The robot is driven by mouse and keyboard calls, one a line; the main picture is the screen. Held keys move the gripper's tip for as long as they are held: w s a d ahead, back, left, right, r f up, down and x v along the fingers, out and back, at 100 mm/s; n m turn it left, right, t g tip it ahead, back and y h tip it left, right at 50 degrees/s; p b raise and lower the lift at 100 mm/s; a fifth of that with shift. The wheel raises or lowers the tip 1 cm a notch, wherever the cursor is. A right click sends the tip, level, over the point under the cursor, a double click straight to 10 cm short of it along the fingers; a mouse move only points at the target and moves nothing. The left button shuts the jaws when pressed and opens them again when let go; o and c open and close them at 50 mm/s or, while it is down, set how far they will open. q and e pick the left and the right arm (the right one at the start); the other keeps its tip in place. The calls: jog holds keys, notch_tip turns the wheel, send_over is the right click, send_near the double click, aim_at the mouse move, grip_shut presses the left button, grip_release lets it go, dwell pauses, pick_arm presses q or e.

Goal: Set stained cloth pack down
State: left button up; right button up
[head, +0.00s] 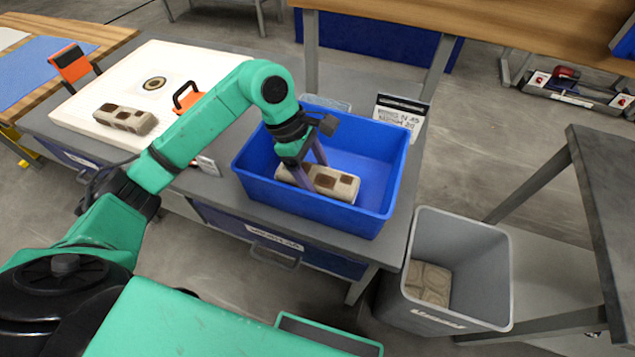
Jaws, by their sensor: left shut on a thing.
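A stained cloth pack (335,184), beige with dark brown patches, is inside the blue bin (343,220) at its left front part. My left gripper (312,178) reaches down into the bin and is shut on this pack. Whether the pack touches the bin floor is hard to tell. A second stained cloth pack (125,119) lies on the white filter plate (77,108) at the left. My right gripper is not in view.
A grey waste bin (460,245) with a plain beige pack (428,282) inside stands right of the bench. A sign (400,112) stands behind the blue bin. Orange handles (186,97) rise from the plate. The blue bin's right half is empty.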

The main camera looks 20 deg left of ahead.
aim_at(317, 186)
pick_arm(q)
notch_tip(317, 186, down, 3)
jog(key=shift+s+f, duration=0.1)
jog(key=shift+s, duration=0.05)
jog(key=shift+f, duration=0.35)
jog(key=o, duration=1.3)
jog(key=shift+r, duration=0.35)
jog(key=b+v, duration=0.1)
jog(key=v, duration=1)
jog(key=shift+a+r+b, duration=0.25)
jog(key=shift+r+b, duration=0.05)
